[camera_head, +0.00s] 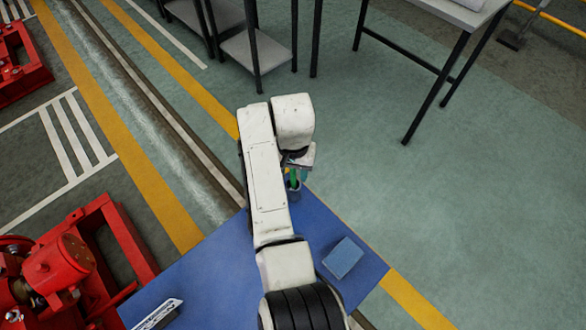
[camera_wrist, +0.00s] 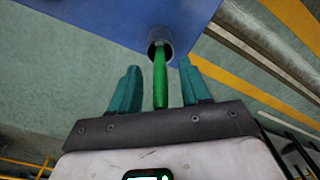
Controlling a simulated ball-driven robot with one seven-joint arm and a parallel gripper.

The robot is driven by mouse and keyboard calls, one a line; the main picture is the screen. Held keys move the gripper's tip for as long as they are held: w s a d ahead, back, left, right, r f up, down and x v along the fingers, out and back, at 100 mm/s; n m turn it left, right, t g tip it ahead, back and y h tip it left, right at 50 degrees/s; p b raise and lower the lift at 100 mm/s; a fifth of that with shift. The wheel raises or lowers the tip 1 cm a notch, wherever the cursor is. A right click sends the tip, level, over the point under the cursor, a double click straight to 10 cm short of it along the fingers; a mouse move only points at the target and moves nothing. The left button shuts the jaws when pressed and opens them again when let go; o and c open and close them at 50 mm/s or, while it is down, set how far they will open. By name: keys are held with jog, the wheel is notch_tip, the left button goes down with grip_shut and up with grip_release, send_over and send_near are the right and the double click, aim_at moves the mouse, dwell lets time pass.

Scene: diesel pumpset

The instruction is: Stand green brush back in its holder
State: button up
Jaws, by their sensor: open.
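The green brush (camera_wrist: 160,86) stands with its lower end inside the round grey holder (camera_wrist: 168,52) in the wrist view. My gripper (camera_wrist: 159,68) is open, with one teal finger on each side of the brush and a visible gap to each. In the head view the holder (camera_head: 295,195) is on the blue tabletop (camera_head: 225,268) near its far corner. My gripper (camera_head: 297,174) is just above the holder there, and a bit of the green brush shows between the fingers. My arm hides part of the tabletop.
A blue block-like object (camera_head: 342,257) lies on the tabletop right of my arm. A white and dark object (camera_head: 158,313) lies at the front left. Red machinery (camera_head: 65,265) stands left of the table.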

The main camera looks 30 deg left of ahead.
jog(key=shift+r+p, duration=4.25)
jog(key=shift+r, duration=0.25)
